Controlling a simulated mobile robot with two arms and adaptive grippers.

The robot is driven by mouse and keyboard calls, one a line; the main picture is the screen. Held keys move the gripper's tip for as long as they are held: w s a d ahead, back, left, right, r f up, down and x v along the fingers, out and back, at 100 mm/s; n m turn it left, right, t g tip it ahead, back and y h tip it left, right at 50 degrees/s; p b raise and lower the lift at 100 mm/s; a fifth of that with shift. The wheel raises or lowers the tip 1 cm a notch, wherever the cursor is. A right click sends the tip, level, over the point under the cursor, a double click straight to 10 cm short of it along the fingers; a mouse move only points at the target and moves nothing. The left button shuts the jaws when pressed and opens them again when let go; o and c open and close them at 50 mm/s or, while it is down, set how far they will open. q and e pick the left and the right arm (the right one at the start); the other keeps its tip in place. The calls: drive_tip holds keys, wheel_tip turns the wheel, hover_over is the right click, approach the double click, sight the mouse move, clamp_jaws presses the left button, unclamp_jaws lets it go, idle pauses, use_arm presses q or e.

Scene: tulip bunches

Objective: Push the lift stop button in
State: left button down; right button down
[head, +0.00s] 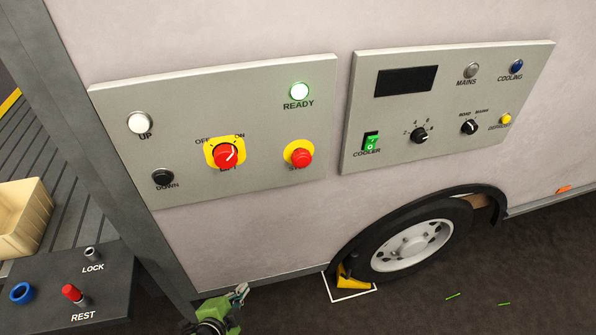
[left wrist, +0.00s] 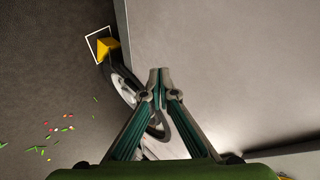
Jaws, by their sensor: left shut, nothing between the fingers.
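The lift stop button (head: 301,157) is a red mushroom head on a yellow disc, at the lower right of the left grey panel (head: 240,106) in the head view. Whether it is in or out is hard to tell from this angle. My left gripper (head: 241,291) is low in the head view, below and left of the button and well apart from it. In the left wrist view its fingers (left wrist: 160,72) are shut together with nothing between them. The stop button is out of the left wrist view. My right gripper is in neither view.
The same panel has a red rotary lift switch (head: 226,154), a lit green READY lamp (head: 299,91), a white UP button (head: 140,123) and a black DOWN button (head: 163,177). A cooler panel (head: 447,104) is to the right. A wheel (head: 412,245) with a yellow chock (head: 346,277) is below.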

use_arm(q)
drive_tip(key=d+r+m+t+h, duration=0.2)
drive_tip(key=d+r, duration=0.4)
drive_tip(key=r, duration=1.1)
drive_tip(key=s+d+r+m+t+h, duration=0.1)
drive_tip(key=d+r+m+t+h, duration=0.2)
drive_tip(key=r, duration=1.5)
drive_tip(key=d+m+h, duration=0.1)
drive_tip(key=d+m, duration=0.1)
drive_tip(key=m, duration=0.1)
drive_tip(key=shift+s+d+r+m, duration=0.25)
drive_tip(key=shift+d+r+m, duration=0.1)
drive_tip(key=shift+m, duration=0.05)
drive_tip(key=shift+w, duration=0.1)
drive_tip(key=p, duration=0.5)
approach(307, 162)
drive_tip(key=s+d+x, duration=0.1)
drive_tip(key=x, duration=0.4)
drive_tip(key=shift+w+a, duration=0.25)
drive_tip(key=shift+w, duration=0.6)
